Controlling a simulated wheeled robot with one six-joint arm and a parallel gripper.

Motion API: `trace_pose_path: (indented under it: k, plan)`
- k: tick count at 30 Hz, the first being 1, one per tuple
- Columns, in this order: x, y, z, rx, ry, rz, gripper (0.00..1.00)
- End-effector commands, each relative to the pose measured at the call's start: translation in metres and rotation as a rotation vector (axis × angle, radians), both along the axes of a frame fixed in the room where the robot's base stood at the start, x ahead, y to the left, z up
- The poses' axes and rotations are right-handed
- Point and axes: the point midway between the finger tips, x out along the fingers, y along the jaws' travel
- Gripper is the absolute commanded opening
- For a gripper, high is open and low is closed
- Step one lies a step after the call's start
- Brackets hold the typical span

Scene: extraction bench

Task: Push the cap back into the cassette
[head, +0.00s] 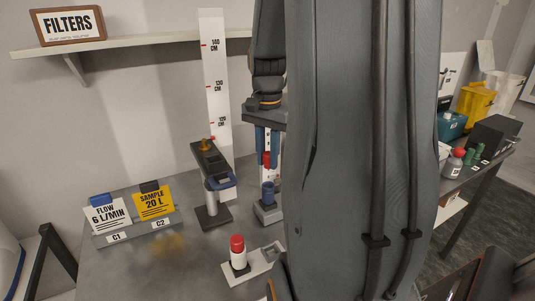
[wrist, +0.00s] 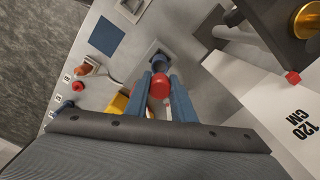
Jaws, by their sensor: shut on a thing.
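My gripper (head: 267,152) has blue fingers that point down, and it is shut on a small red piece that looks like the cap (head: 266,160). In the wrist view the red cap (wrist: 158,85) sits between the two fingers. A dark blue round piece (head: 268,190), which may be the cassette, stands upright in a grey square-based holder (head: 268,213) below the fingers. In the wrist view this blue piece (wrist: 158,56) lies just beyond the cap. The cap appears above it and apart; the exact gap is hard to judge.
A white-bodied piece with a red top (head: 237,252) stands on a grey plate in front. A black stand with an arm (head: 212,180) and a tall height scale (head: 214,90) are left of my gripper.

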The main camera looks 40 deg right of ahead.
Motion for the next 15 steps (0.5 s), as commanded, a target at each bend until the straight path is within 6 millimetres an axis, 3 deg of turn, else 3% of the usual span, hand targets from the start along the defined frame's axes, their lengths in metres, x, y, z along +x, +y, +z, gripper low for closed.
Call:
trace_pose_path:
  k: [15]
  plan:
    - [0.000,0.000,-0.045,0.001,0.001,0.000,0.00]
